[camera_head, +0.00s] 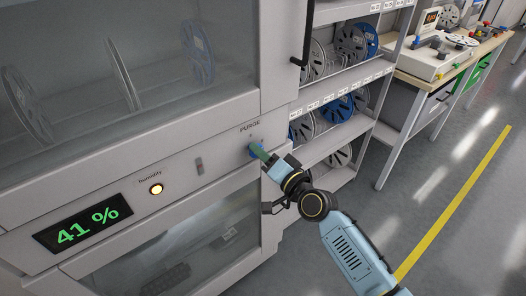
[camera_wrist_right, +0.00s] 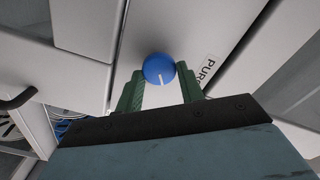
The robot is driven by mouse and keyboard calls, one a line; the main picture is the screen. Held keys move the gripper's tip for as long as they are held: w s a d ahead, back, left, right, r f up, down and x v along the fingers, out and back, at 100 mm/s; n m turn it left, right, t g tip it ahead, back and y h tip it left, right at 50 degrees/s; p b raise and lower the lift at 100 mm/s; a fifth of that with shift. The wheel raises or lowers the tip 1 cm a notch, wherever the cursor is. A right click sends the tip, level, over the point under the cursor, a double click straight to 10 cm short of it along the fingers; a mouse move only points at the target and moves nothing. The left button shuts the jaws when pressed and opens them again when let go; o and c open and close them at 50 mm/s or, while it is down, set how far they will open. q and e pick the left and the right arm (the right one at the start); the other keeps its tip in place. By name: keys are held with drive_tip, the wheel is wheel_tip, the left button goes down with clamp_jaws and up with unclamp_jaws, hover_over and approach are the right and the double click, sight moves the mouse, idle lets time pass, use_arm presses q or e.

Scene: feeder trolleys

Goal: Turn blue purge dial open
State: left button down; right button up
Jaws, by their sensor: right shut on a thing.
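The blue purge dial (camera_head: 254,149) is on the grey cabinet front, just below the PURGE label (camera_head: 250,126). My right gripper (camera_head: 261,153) reaches it from the lower right, and its green fingers partly cover the dial. In the right wrist view the round blue dial (camera_wrist_right: 157,66) sits between the two green fingertips (camera_wrist_right: 160,76), one on each side, and the gripper is shut on it. A white pointer line on the dial runs from near its middle toward the gripper's palm. My left gripper is not in view.
The cabinet has a lit humidity button (camera_head: 156,189), a small switch (camera_head: 199,166) and a display (camera_head: 83,222) reading 41 %. A black door handle (camera_head: 304,35) sticks out above right. A shelf with reels (camera_head: 338,108) and a workbench (camera_head: 425,75) stand right. The floor is clear.

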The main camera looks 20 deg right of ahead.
drive_tip(key=m+p, duration=0.1)
drive_tip(key=m, duration=0.5)
drive_tip(key=shift+f+m, duration=0.1)
drive_tip(key=shift+m, duration=0.3)
idle(0.4)
drive_tip(key=o, duration=0.9)
drive_tip(key=shift+o, duration=0.2)
drive_tip(key=shift+s+d, duration=0.1)
drive_tip(key=b+v, duration=0.1)
drive_tip(key=v, duration=1.2)
